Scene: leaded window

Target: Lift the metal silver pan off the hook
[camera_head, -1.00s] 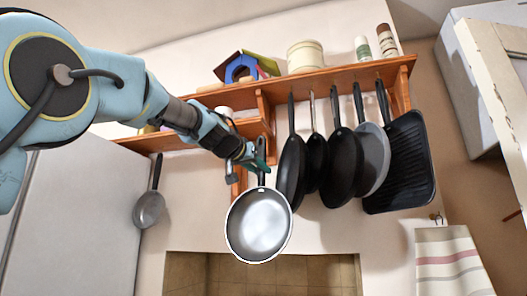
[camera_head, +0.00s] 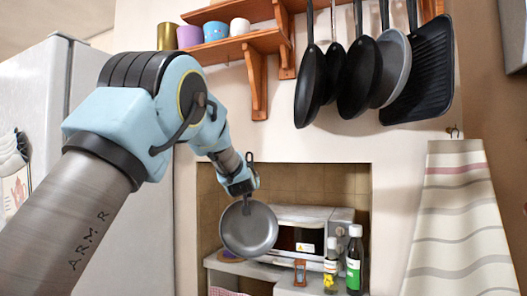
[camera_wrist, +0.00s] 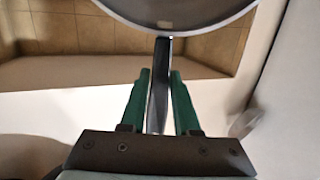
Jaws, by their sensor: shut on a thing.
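The metal silver pan (camera_head: 248,229) hangs below my gripper (camera_head: 240,182), in front of the niche with the microwave. Its round body faces the head camera and looks dull grey. Its handle points up between my fingers. In the wrist view, the two green fingers of my gripper (camera_wrist: 159,75) are shut on the handle, and the rim and part of the body of the pan (camera_wrist: 172,12) show at the top. No hook shows at the pan's handle. The rest of the pan is cut off in the wrist view.
A white microwave (camera_head: 318,218) stands in the niche beside two bottles (camera_head: 354,260). A striped towel (camera_head: 462,220) hangs at right. A white fridge (camera_head: 62,85) is at left.

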